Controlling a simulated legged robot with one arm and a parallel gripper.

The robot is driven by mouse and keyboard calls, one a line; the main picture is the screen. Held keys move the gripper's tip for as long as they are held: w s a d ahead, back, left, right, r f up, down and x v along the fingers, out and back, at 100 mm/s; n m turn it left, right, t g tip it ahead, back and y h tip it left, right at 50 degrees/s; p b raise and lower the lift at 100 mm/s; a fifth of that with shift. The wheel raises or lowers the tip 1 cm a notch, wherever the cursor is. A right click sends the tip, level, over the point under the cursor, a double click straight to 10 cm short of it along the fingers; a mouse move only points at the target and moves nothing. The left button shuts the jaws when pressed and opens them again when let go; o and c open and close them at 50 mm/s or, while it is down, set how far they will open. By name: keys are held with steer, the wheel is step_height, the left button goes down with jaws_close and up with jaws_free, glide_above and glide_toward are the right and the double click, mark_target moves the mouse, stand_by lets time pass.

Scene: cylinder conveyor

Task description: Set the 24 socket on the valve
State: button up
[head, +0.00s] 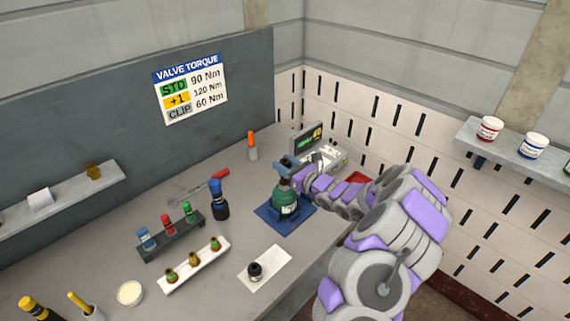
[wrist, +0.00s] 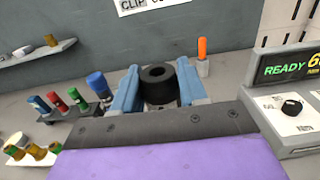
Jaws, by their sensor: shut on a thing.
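My gripper (wrist: 160,90) is shut on a black socket (wrist: 157,73), a thick ring with a round hole facing up, between its blue fingers. No size mark shows on it. In the head view my gripper (head: 288,164) is over the top of a green cylinder (head: 285,204), which stands upright in a blue base (head: 269,213). The gripper covers the cylinder's top, so the valve is hidden. I cannot tell whether the socket touches it. The cylinder does not show in the wrist view.
A dark rack (head: 172,240) holds blue, red and green pieces. A white rack (head: 196,265) holds several brass fittings. A black knobbed piece (head: 255,270) sits on a white sheet (head: 277,259). A blue-topped tool (head: 219,200) and a console (head: 318,150) reading READY stand nearby.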

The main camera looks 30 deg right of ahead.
steer(key=shift+f+b, duration=0.5)
steer(key=shift+f, duration=1.15)
steer(key=o, duration=1.2)
steer(key=shift+r+p, duration=1.4)
steer(key=shift+r, duration=1.6)
steer(key=shift+a, duration=0.15)
